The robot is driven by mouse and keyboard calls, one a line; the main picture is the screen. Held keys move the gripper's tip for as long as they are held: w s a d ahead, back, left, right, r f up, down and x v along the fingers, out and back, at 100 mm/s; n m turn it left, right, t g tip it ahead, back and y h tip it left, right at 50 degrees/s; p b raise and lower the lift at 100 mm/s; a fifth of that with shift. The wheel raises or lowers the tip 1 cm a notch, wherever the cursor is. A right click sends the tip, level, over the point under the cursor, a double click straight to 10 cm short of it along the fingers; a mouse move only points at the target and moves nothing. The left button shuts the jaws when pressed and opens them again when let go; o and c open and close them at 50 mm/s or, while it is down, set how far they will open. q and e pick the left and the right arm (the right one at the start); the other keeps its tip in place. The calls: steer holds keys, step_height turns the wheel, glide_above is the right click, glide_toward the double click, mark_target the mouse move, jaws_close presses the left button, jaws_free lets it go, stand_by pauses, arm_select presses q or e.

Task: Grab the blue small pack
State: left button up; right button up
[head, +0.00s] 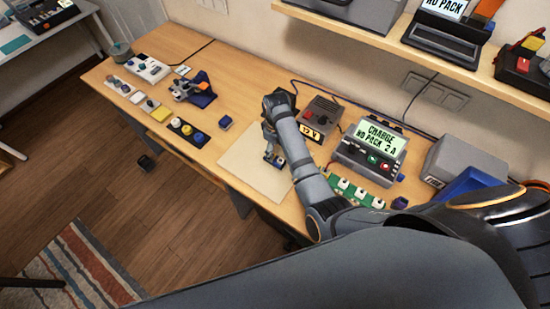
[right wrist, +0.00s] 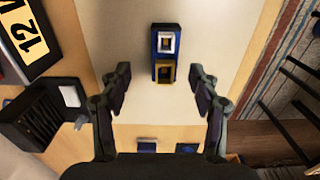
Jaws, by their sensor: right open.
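A small blue pack (right wrist: 154,45) with a pale square and a yellow-edged end lies on the pale mat (head: 247,165). It also shows in the head view (head: 279,161), partly hidden by my right gripper (head: 271,150). In the right wrist view my right gripper (right wrist: 160,82) is open, with one finger on each side of the near end of the pack. Gaps show between both fingers and the pack, and nothing is held. I cannot tell the fingertips' exact height. My left gripper is not in view.
Another small blue block (head: 225,123) lies on the bare wood left of the mat. A 12 V box (head: 320,119), a charger (head: 369,153) and a green board (head: 356,192) stand to the right. Wired parts (head: 193,92) and coloured modules (head: 187,131) lie left.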

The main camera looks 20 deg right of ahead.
mark_target(275, 156)
steer(key=shift+w+a+f+p, duration=0.1)
steer(key=shift+f+p, duration=0.3)
steer(key=shift+s+a+f+p, duration=0.2)
steer(key=shift+f+p, duration=0.25)
steer(key=shift+f, duration=0.2)
step_height(275, 156, down, 3)
steer(key=shift+s+r, duration=0.1)
steer(key=c, duration=1.3)
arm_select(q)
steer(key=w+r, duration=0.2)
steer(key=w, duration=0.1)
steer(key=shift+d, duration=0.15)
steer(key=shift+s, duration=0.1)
